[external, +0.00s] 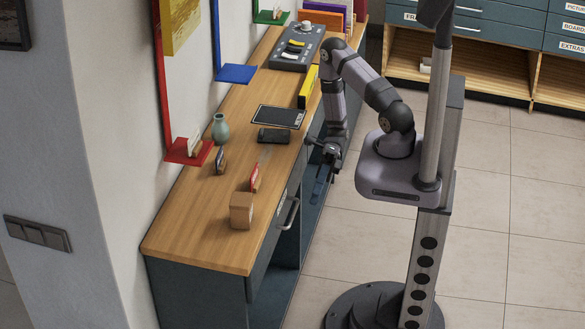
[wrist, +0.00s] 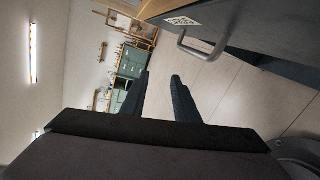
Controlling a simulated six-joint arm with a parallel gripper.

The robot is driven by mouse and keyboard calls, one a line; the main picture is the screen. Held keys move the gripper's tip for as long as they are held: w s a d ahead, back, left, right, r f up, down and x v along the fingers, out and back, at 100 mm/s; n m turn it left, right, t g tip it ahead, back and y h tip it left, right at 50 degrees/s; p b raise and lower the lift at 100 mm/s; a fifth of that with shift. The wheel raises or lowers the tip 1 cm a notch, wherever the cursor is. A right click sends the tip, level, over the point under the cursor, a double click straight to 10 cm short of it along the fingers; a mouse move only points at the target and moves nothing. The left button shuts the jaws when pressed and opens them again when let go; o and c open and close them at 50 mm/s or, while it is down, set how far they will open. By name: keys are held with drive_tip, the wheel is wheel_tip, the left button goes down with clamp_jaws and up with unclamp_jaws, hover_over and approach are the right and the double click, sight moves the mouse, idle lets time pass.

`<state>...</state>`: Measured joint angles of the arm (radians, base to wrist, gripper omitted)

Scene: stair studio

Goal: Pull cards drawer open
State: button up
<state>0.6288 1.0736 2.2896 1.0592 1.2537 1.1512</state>
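A dark blue-grey drawer front (external: 268,246) sits under the near end of the wooden counter and looks flush with it. It carries a silver bar handle (external: 290,213) and a small white label too small to read. In the wrist view the handle (wrist: 205,45) and label (wrist: 183,21) show at the upper right, beyond the fingers and to their right. My gripper (external: 321,187) is beside the counter front, farther along it than the handle and apart from it. Its two dark fingers (wrist: 161,76) are spread with nothing between them.
Open tiled floor (external: 480,210) lies right of my column. A labelled drawer cabinet (external: 490,20) stands at the back right.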

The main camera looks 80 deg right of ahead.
sight(294, 211)
drive_tip(key=w+f+m+t, duration=0.1)
drive_tip(key=m, duration=0.1)
drive_tip(key=w+f+m+t+b, duration=0.1)
drive_tip(key=f+m+t, duration=0.1)
drive_tip(key=m, duration=0.1)
drive_tip(key=w+d+f+m+t, duration=0.1)
drive_tip(key=m+t, duration=0.1)
drive_tip(key=m, duration=0.1)
drive_tip(key=shift+w+f, duration=0.15)
drive_tip(key=shift+f, duration=0.2)
drive_tip(key=shift+p+x, duration=0.3)
drive_tip(key=shift+x, duration=3.25)
drive_tip(key=shift+r, duration=0.1)
clamp_jaws()
